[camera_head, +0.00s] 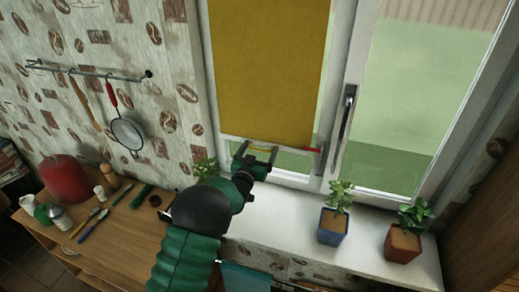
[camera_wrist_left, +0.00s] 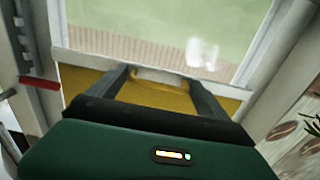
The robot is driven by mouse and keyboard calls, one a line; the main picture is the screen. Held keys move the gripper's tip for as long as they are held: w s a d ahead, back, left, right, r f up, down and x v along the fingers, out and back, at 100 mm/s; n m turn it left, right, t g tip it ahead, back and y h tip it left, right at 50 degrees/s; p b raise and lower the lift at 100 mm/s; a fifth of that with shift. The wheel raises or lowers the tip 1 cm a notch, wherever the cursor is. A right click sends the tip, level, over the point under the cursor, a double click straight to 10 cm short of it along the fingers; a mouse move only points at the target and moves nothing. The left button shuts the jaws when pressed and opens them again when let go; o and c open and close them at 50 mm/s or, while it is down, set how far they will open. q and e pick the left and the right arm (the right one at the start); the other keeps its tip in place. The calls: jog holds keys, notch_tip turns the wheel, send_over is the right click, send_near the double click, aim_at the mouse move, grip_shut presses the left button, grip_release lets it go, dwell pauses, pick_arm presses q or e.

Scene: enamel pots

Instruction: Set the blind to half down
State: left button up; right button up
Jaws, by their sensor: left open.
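The yellow blind (camera_head: 268,70) hangs over the left window pane and reaches almost to the sill, with a narrow strip of glass below it. Its pale bottom bar (camera_head: 229,138) has a red end (camera_head: 312,150) on the right; the red end also shows at the left of the left wrist view (camera_wrist_left: 40,82). My left gripper (camera_head: 261,152) is open at the bar's middle. In the left wrist view its two fingers (camera_wrist_left: 165,78) reach to the blind's lower edge, where a small pale piece shows between them. I cannot tell whether they touch it. My right gripper is not in view.
A blue pot (camera_head: 332,228) and a red pot (camera_head: 404,245) with plants stand on the white sill (camera_head: 285,215). Another plant (camera_head: 205,167) is left of my gripper. The window handle (camera_head: 345,115) is to the right. Kitchen items crowd the wooden counter (camera_head: 125,235).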

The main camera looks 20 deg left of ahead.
pick_arm(q)
jog(key=shift+w+f, duration=0.1)
jog(key=shift+a, duration=0.1)
jog(key=shift+c, duration=0.7)
jog(key=c, duration=1.6)
notch_tip(320, 180, up, 42)
jog(key=p, duration=1.4)
jog(key=shift+f, duration=0.25)
jog(key=shift+c, duration=0.2)
jog(key=o, duration=1.8)
jog(key=shift+f, duration=0.1)
